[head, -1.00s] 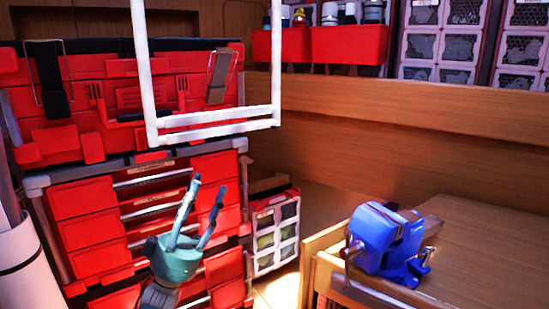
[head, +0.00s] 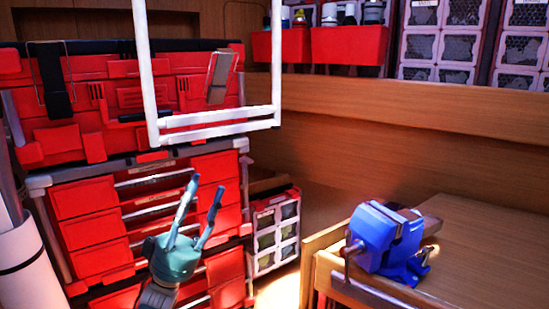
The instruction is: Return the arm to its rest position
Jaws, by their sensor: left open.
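My left gripper (head: 203,212) is in the lower left-middle of the head view. It is teal with two dark fingers that point up and stand apart, with nothing between them. It shows in front of the red drawer cabinet (head: 85,198), apart from the white frame above it. My right gripper is not in view.
A white rectangular frame (head: 220,130) hangs at the top middle. A blue vise (head: 380,238) sits on a wooden bench (head: 480,262) at the right. A small bin rack (head: 275,230) stands beside the cabinet. Red bins (head: 350,45) sit on a shelf behind.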

